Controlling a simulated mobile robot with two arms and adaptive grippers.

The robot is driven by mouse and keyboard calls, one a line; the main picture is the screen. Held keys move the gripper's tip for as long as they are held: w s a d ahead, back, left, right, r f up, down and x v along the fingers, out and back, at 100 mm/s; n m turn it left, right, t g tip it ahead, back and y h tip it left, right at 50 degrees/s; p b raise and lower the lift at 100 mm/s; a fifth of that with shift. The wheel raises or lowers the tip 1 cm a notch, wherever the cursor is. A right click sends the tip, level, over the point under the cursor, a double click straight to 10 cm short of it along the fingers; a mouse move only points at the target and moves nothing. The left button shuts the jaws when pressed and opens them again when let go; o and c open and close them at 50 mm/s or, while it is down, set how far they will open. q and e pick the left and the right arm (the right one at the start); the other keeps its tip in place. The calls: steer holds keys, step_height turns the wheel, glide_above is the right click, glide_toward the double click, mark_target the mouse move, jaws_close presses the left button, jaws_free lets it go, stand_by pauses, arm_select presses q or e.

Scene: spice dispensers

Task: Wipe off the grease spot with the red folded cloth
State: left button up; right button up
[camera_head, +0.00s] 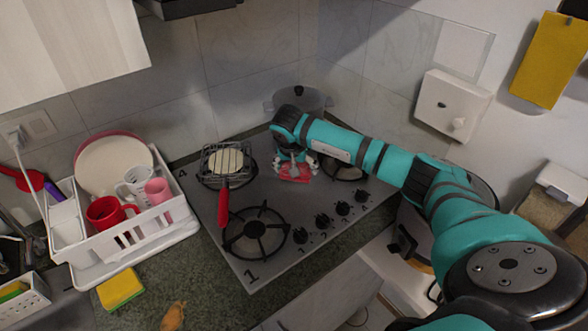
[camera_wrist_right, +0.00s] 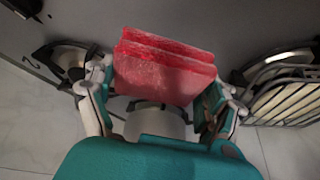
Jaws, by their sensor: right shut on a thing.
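The red folded cloth (camera_wrist_right: 165,70) is between the fingers of my right gripper (camera_wrist_right: 160,95) in the right wrist view. My right gripper (camera_head: 296,166) is shut on it. In the head view the cloth (camera_head: 294,173) shows under the gripper, at the steel stovetop (camera_head: 277,200) between the burners. I cannot tell whether the cloth touches the surface. No grease spot can be made out; the cloth and gripper hide the surface beneath them. My left gripper is not in view.
A grill rack (camera_head: 226,162) with a red handle (camera_head: 223,207) lies over the left rear burner. A pot (camera_head: 300,100) stands behind my gripper. Knobs (camera_head: 322,221) line the stove's front. A white dish rack (camera_head: 130,235) and a yellow sponge (camera_head: 120,289) are at left.

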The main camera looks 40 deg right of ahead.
steer(key=shift+w+r+p, duration=0.1)
steer(key=shift+r+p, duration=0.3)
steer(key=shift+r, duration=0.8)
steer(key=shift+f, duration=0.1)
